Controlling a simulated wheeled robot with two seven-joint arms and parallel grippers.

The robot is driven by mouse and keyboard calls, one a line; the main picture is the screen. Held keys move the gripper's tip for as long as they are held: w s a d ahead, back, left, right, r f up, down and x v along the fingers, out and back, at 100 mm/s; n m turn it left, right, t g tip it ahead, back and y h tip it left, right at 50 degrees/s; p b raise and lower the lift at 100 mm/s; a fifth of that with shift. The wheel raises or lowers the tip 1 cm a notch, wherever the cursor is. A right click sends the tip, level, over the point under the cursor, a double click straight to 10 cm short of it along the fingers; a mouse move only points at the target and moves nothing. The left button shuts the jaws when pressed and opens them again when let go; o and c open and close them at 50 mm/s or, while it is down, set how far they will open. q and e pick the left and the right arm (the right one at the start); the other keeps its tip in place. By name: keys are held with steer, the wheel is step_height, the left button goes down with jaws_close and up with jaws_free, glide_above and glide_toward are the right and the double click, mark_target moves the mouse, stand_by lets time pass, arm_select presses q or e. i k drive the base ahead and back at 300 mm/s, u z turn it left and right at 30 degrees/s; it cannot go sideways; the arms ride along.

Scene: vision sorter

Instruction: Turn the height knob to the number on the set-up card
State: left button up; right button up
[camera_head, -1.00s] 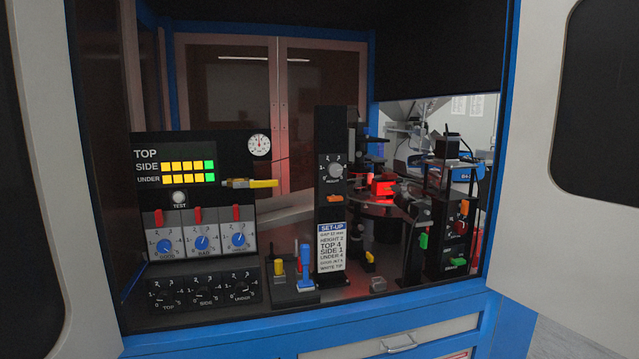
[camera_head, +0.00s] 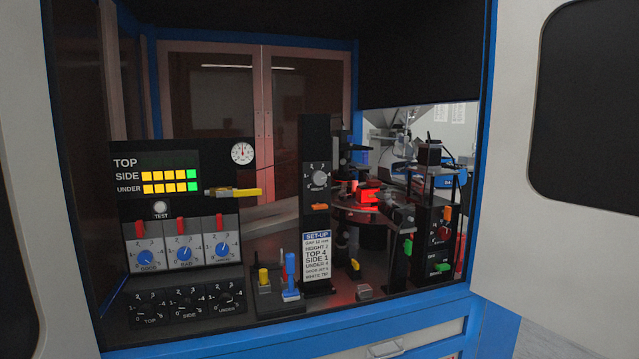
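The height knob appears to be the grey knob (camera_head: 319,175) on the upper front of the black column (camera_head: 315,135). White numbers stand around it; its pointer is too small to read surely. The set-up card (camera_head: 318,257) is fixed low on the same column. It has a blue "SET-UP" heading, and a line that reads "HEIGHT 2", with "TOP 4" and "SIDE 1" below. Neither of my grippers is in view, and nothing touches the knob.
A black panel (camera_head: 128,205) with lit bars, blue knobs and a lower row of black knobs stands left. A blue-handled post (camera_head: 291,272) and a yellow knob (camera_head: 263,277) stand before the column. A turntable (camera_head: 365,215) is behind right. Open white doors flank the cabinet.

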mark_target(318, 178)
steer(key=z, duration=0.05)
steer(key=i, duration=0.35)
steer(key=u, duration=1.25)
